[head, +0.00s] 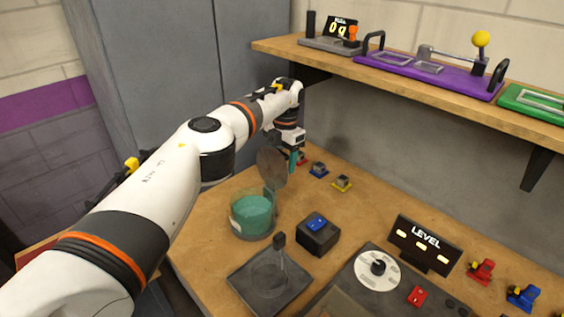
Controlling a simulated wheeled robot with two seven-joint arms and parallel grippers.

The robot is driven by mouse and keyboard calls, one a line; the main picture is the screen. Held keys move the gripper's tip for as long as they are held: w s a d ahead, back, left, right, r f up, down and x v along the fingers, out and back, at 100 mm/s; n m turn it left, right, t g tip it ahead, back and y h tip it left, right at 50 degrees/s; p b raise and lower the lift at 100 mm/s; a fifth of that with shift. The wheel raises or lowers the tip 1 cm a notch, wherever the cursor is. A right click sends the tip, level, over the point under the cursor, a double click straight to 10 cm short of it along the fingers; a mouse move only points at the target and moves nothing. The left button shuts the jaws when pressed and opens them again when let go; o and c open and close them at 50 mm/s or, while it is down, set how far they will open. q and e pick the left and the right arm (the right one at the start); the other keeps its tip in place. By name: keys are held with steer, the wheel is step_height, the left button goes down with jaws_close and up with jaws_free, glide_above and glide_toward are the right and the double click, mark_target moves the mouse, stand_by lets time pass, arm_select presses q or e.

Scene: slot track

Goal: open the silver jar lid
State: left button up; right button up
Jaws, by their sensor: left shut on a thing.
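The jar (252,217) is a clear container with teal contents, standing on the wooden table. Its silver lid (271,168) is a grey disc that stands steeply tilted above the jar's back right rim, so the jar's mouth is uncovered. My left gripper (292,159) is at the lid's right edge, behind the jar, and is shut on the lid. The exact contact between fingers and lid is small and partly hidden. My right gripper is not in view.
A black box with a blue button (317,230) and a dark square tray (268,280) stand near the jar. A LEVEL panel (424,246) is to the right. A wooden shelf (440,88) overhangs the back.

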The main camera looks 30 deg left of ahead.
arm_select(q)
steer(key=shift+w+d+f, duration=0.1)
steer(key=shift+d+f, duration=0.15)
stand_by(0.3)
steer(key=o, duration=1)
steer(key=shift+o, duration=0.4)
steer(key=shift+w+d, duration=0.1)
steer(key=shift+w, duration=0.05)
step_height(320, 180, up, 10)
steer(key=shift+f, duration=0.1)
